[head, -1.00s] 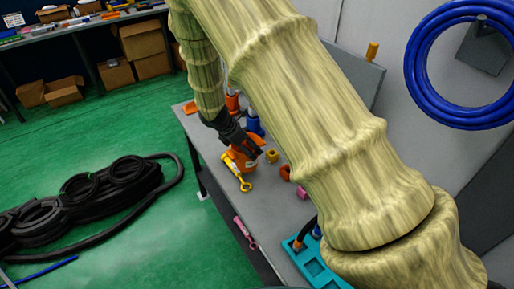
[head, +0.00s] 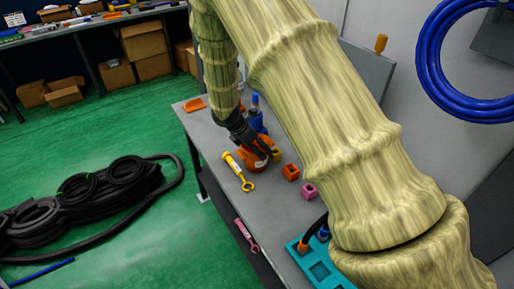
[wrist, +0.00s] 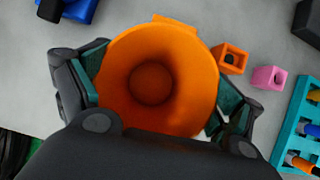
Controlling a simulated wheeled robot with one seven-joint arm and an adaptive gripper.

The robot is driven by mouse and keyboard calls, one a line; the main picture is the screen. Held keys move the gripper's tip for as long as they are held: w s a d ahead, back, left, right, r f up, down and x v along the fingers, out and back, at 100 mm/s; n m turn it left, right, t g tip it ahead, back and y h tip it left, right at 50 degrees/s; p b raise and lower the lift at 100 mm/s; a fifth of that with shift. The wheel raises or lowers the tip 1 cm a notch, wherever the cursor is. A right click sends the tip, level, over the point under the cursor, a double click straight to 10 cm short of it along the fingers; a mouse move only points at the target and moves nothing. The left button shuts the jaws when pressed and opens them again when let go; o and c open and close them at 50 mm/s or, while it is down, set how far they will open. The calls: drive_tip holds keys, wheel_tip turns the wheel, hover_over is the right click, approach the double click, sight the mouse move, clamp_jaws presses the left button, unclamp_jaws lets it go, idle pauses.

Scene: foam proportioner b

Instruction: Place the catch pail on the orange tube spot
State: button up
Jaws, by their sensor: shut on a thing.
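The catch pail is a round orange bowl-like vessel (wrist: 185,110), seen from above in the wrist view with its opening towards the camera. In the head view the pail (head: 250,160) is partly covered by my gripper. My gripper (head: 262,147) is shut on the pail, with a teal-padded finger on each side of it in the wrist view (wrist: 162,95). A small orange square tube piece (head: 290,172) stands on the grey table just right of the pail. It also shows in the wrist view (wrist: 230,60), close to the pail's rim. Whether the pail touches the table cannot be told.
A pink square piece (head: 309,190) stands beyond the orange one, and a yellow piece (head: 277,153) is close beside the pail. A yellow ring-ended tool (head: 238,171), blue bottle (head: 256,118) and teal tray (head: 318,270) are nearby. My arm hides much of the table's right.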

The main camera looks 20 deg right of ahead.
drive_tip(key=shift+f, duration=0.1)
drive_tip(key=o, duration=0.8)
